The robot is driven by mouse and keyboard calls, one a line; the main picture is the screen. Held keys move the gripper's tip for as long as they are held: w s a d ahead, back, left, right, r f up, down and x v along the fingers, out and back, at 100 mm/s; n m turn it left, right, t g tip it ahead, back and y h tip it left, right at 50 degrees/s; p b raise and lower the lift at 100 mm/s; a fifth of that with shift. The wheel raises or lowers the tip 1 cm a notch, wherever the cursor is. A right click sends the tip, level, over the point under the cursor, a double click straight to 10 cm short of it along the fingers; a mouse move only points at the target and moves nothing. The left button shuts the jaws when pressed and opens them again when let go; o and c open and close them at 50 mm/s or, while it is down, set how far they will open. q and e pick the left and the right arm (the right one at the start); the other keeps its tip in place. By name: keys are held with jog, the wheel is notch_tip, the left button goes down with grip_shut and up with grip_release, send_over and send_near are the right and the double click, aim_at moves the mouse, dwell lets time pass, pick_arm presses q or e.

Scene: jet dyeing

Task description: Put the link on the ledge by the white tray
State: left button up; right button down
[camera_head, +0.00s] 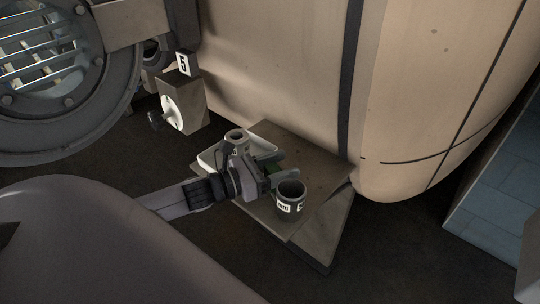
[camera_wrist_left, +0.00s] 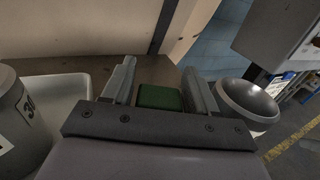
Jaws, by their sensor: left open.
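The ledge (camera_head: 320,159) is a grey-brown shelf against the large beige vessel. The white tray (camera_head: 209,156) lies at its left, partly hidden by my left arm; it also shows at the left of the wrist view (camera_wrist_left: 68,90). A green block (camera_wrist_left: 160,97), which may be the link, sits on the ledge between the fingers of my left gripper (camera_wrist_left: 160,84). The gripper is open, with a gap visible beside the block. In the head view the gripper (camera_head: 277,171) is low over the ledge and hides most of the block. My right gripper is not in view.
A dark labelled cup (camera_head: 290,198) stands close in front of the left gripper. Another labelled cup (camera_head: 236,136) stands by the white tray, behind the wrist. The vessel wall (camera_head: 285,70) rises behind. Bare ledge lies to the right of the gripper.

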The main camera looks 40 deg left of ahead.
pick_arm(q)
jog(key=shift+s+a, duration=0.25)
jog(key=shift+s, duration=0.2)
jog(key=v, duration=1.1)
dwell(0.4)
